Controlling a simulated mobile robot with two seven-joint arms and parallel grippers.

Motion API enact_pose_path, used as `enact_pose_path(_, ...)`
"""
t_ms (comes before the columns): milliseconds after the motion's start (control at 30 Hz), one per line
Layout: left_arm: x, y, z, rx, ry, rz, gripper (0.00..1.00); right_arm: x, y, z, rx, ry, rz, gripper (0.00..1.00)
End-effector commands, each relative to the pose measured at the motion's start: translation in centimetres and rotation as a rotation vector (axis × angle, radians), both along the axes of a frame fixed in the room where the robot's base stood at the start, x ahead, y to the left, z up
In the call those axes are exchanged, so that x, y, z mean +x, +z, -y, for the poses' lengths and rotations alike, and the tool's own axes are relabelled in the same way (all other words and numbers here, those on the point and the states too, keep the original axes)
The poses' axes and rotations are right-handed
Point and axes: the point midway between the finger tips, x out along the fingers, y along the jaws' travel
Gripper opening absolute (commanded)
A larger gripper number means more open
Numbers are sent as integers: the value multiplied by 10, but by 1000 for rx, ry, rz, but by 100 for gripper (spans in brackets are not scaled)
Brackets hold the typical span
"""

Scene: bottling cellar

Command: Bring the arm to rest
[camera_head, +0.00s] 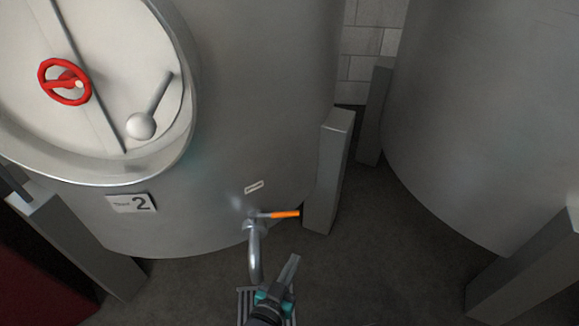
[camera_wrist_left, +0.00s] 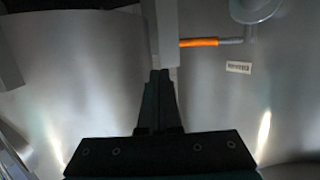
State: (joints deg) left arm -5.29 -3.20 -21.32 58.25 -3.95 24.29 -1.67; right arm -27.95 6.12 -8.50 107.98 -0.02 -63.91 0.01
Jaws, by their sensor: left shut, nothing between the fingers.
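My left gripper (camera_head: 292,262) is at the bottom centre of the head view, in front of the tank's outlet and to the right of the bent pipe. In the left wrist view its fingers (camera_wrist_left: 160,76) are together, with nothing between them. A tap with an orange handle (camera_head: 285,214) sits low on tank 2, its handle pointing right. The orange handle also shows in the left wrist view (camera_wrist_left: 199,42), up and to the right of the fingertips and apart from them. My right gripper is in neither view.
The large steel tank (camera_head: 265,90) has a red handwheel (camera_head: 64,82), a ball-ended lever (camera_head: 141,125) and a number 2 plate (camera_head: 131,203). Grey legs (camera_head: 328,170) stand beside it. A floor grate (camera_head: 244,305) lies under the pipe (camera_head: 254,255). A second tank (camera_head: 490,110) stands right; dark floor (camera_head: 400,255) between is clear.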

Motion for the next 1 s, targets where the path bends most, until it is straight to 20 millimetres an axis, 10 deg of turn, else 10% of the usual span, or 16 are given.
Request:
enact_pose_path(367, -27, -37, -33, 75, 27, -166, 0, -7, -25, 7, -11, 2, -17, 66)
enact_pose_path(700, -129, -116, -129, 250, 112, -599, 0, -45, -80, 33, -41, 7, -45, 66)
enact_pose_path(1000, -241, -144, -214, 379, 200, -959, 0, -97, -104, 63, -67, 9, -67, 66)
